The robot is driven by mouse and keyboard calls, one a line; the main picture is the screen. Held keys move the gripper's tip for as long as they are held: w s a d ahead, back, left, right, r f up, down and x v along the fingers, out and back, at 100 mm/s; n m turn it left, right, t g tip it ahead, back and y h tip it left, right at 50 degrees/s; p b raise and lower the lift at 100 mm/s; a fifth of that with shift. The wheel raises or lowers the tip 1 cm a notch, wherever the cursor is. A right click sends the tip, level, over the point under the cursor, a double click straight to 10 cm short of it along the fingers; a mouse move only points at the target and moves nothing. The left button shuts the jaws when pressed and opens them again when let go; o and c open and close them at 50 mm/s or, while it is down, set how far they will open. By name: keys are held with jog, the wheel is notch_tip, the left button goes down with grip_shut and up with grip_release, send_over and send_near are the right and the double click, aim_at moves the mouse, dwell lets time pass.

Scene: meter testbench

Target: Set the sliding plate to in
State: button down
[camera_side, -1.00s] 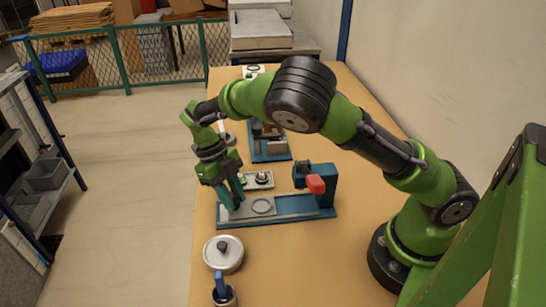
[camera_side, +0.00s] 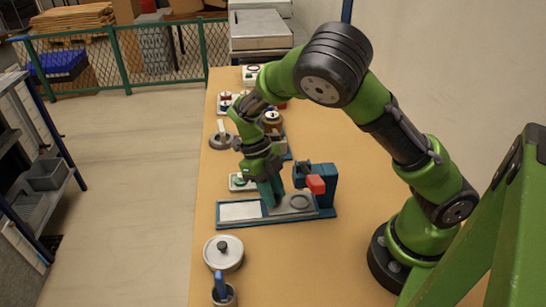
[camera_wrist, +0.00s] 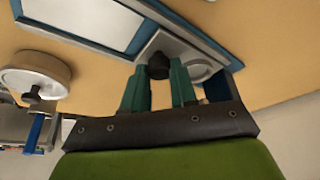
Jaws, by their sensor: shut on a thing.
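The sliding plate (camera_side: 297,203) is a grey plate with a ring mark on it, lying in the blue-edged base (camera_side: 277,217). It sits at the right part of the base, beside the blue upright with a red block (camera_side: 316,184). A pale bare strip (camera_side: 240,211) of the base shows at the left. My gripper (camera_side: 270,199) points down at the plate's left end. In the wrist view, my gripper's green fingers (camera_wrist: 159,82) are shut on the plate's dark knob (camera_wrist: 158,66). The plate (camera_wrist: 196,62) also shows there, partly hidden behind the fingers.

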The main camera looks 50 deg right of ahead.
jog(key=shift+s+d, duration=0.15)
jog(key=shift+d, duration=0.15)
jog(key=c, duration=0.9)
grip_release()
jog(key=shift+a, duration=0.1)
jog(key=shift+r, duration=0.1)
jog(key=shift+w+r, duration=0.2)
jog(key=shift+r, duration=0.05)
jog(key=v, duration=1.6)
jog(key=shift+r, duration=0.1)
